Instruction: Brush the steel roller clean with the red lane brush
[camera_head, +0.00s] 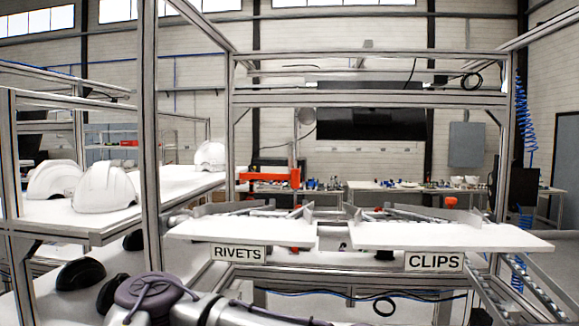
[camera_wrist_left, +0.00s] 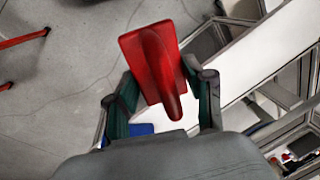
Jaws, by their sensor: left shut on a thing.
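The red lane brush (camera_wrist_left: 157,62) shows in the left wrist view, with a flat red block and a rounded red handle pointing toward the camera. My left gripper (camera_wrist_left: 158,88) is shut on it, one dark green finger on each side. It is held above the grey floor, beside a white surface. The brush's underside is hidden. I cannot pick out the left gripper in the head view. My right gripper is in neither view. I cannot single out the steel roller; a sloping rail track with small rollers (camera_head: 518,291) shows at the lower right of the head view.
White shelves labelled RIVETS (camera_head: 245,233) and CLIPS (camera_head: 450,238) stand ahead in a metal frame. White helmet shells (camera_head: 105,188) sit on a white rack (camera_head: 55,222) at left, with dark shells (camera_head: 80,274) below.

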